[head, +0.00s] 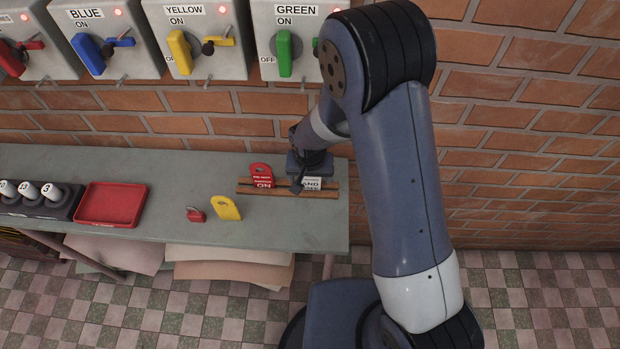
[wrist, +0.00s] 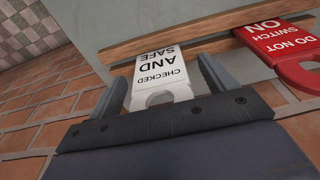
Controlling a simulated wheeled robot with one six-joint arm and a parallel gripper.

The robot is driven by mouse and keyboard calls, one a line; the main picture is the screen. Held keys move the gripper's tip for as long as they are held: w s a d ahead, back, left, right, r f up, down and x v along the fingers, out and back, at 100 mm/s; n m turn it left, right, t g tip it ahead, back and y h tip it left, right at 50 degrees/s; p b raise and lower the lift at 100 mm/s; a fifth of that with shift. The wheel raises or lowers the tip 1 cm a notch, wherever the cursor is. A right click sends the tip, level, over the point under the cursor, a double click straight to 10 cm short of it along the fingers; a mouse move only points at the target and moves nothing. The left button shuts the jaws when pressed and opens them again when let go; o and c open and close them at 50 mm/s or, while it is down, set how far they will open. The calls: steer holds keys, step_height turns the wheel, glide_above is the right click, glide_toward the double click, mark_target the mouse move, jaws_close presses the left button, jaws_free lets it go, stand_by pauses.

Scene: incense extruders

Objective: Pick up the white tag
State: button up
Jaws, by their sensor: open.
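The white tag (wrist: 162,75) reads "CHECKED AND SAFE" and has a hole near its end. It stands at a brown wooden rack (head: 290,193) on the grey bench. In the head view the white tag (head: 312,184) is partly hidden by my gripper (head: 297,183). In the wrist view my gripper (wrist: 168,88) is open, with one finger on each side of the white tag.
A red tag (head: 262,175) stands left of the white tag in the same rack. A yellow tag (head: 226,208), a red padlock (head: 196,214) and a red tray (head: 111,204) are further left. A brick wall with switch boxes (head: 198,45) rises behind the bench.

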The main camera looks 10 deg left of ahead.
steer(key=shift+f, duration=0.15)
steer(key=shift+c, duration=0.2)
steer(key=c, duration=0.9)
steer(key=shift+c, duration=0.6)
